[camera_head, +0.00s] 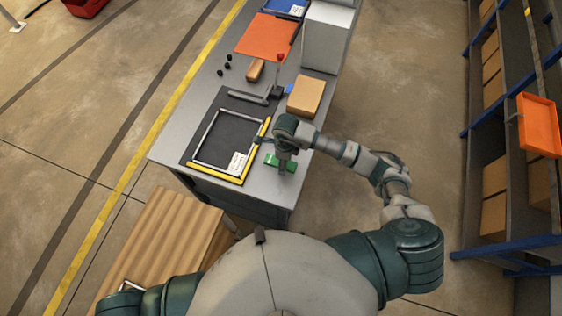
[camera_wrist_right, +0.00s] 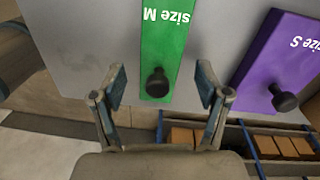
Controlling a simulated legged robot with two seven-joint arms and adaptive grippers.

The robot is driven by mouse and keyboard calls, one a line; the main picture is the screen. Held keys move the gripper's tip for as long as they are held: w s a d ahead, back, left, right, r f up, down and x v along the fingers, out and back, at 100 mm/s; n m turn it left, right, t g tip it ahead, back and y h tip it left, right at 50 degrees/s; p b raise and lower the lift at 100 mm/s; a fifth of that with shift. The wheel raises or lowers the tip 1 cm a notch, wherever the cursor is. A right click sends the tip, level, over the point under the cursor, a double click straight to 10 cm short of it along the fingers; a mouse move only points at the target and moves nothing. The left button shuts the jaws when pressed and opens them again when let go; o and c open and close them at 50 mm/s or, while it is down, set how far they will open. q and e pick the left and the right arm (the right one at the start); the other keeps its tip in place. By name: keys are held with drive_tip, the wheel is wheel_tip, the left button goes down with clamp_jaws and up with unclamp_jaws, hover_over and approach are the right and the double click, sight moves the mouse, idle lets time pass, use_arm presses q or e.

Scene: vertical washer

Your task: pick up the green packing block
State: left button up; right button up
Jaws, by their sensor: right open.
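The green packing block (camera_head: 271,160) lies on the grey workbench, close to its near right corner, partly covered by my right gripper in the head view. In the right wrist view the green block (camera_wrist_right: 165,38) bears the white words "size M" and has a black knob (camera_wrist_right: 157,83) near its lower end. My right gripper (camera_head: 285,168) is above the block. In the wrist view its two fingers (camera_wrist_right: 160,88) are spread on either side of the knob, with nothing between them clearly touched. My left gripper is not seen; only part of that arm shows.
A purple "size S" block (camera_wrist_right: 278,62) with a black knob lies right of the green one in the wrist view. On the workbench (camera_head: 180,146) are a black framed board (camera_head: 212,160), a cardboard box (camera_head: 306,96) and an orange sheet (camera_head: 265,35). A shelf rack stands at right.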

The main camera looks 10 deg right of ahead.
clamp_jaws()
idle(0.4)
